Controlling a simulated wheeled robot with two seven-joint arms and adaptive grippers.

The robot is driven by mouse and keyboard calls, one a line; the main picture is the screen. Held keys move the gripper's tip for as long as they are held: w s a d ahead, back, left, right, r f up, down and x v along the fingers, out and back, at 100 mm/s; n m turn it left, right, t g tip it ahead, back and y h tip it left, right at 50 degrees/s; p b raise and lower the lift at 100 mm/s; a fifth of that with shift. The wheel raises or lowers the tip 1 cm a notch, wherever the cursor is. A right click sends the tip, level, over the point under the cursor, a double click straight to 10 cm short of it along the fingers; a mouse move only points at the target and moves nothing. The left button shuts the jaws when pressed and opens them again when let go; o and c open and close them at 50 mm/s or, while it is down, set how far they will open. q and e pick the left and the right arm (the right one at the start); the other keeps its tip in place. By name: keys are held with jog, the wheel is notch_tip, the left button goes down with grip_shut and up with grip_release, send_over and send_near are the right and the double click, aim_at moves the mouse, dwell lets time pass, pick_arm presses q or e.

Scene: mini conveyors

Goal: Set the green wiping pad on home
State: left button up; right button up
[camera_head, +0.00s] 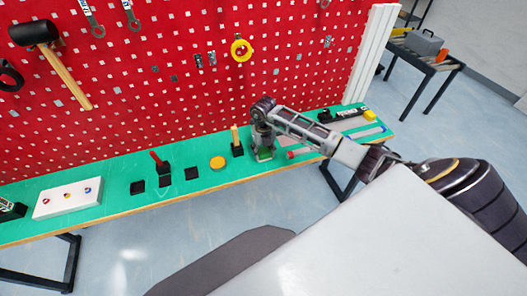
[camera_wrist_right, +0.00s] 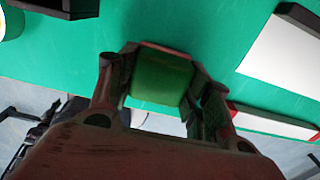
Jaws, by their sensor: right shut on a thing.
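My right gripper (camera_head: 263,150) is over the green bench at its right half, pointing down. In the right wrist view the gripper (camera_wrist_right: 160,85) is shut on the green wiping pad (camera_wrist_right: 162,80), which sits between its two fingers. My left gripper is not in view.
The green bench (camera_head: 115,205) runs along a red pegboard (camera_head: 150,80). Left of the gripper stand a black holder with a yellow handle (camera_head: 236,142), a yellow disc (camera_head: 217,162) and black blocks (camera_head: 191,173). A red-and-white piece (camera_wrist_right: 270,122) lies close by.

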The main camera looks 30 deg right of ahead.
aim_at(264, 151)
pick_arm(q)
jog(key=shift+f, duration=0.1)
pick_arm(e)
jog(key=shift+f, duration=0.15)
jog(key=o, duration=0.9)
jog(key=shift+r, duration=0.8)
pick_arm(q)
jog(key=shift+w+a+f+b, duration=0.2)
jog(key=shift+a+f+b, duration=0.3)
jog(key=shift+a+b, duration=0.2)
pick_arm(e)
notch_tip(264, 151, up, 11)
jog(key=shift+f, duration=0.15)
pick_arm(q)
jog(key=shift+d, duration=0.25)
